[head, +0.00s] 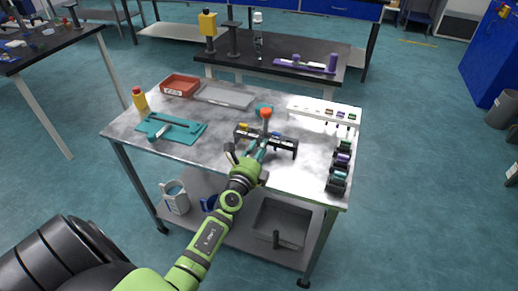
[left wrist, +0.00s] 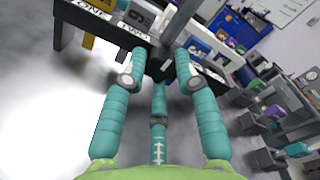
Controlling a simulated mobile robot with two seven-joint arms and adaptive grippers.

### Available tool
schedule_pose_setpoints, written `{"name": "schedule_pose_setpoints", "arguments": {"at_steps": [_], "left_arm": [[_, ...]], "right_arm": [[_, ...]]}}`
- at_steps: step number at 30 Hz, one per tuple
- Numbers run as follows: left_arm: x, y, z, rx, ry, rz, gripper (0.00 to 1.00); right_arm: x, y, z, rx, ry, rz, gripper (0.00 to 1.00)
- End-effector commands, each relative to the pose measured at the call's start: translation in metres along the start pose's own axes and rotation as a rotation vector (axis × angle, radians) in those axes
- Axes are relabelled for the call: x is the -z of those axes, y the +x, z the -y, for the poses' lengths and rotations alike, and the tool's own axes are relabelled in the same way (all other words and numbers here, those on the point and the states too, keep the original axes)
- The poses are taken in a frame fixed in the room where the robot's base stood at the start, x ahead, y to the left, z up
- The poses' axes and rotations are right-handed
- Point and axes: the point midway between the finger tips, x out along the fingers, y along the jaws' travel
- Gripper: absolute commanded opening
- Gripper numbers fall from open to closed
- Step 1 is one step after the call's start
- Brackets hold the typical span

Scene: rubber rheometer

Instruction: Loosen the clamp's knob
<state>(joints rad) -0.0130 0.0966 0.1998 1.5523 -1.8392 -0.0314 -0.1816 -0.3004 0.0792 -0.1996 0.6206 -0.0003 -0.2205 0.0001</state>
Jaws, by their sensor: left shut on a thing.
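A black rack (head: 284,147) with white number-word labels stands mid-bench, and a post with an orange-red top (head: 266,112) rises behind it. My left gripper (head: 259,148) reaches the rack's front from below. In the left wrist view, the teal fingers of my left gripper (left wrist: 158,62) close around a small dark part (left wrist: 158,68) at the front of the labelled rack (left wrist: 105,22). That part is probably the clamp's knob, but the fingers and the rack hide most of it. My right gripper is in neither view.
Grey-white bench (head: 210,155) holds a red tray (head: 180,86), a grey tray (head: 224,95), a yellow bottle (head: 140,99) and a teal fixture (head: 172,128). Several dark units (head: 340,162) line the right edge. The bench's front left is clear.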

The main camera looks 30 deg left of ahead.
Motion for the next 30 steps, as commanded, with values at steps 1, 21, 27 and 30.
{"name": "schedule_pose_setpoints", "arguments": {"at_steps": [1,21,27,30], "left_arm": [[-0.0003,0.0000,0.0000,0.001,-0.026,0.001,0.00],[-0.0002,0.0000,0.0001,0.000,-0.115,0.001,0.54],[0.0000,-0.0011,0.0000,0.000,-0.115,0.001,0.54],[0.0009,-0.0083,-0.0006,-0.001,-0.118,0.000,0.54]], "right_arm": [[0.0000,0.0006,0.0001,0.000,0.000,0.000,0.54],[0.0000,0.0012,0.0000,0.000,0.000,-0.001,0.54],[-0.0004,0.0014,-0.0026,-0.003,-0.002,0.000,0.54],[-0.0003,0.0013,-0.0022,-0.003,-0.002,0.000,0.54]]}}
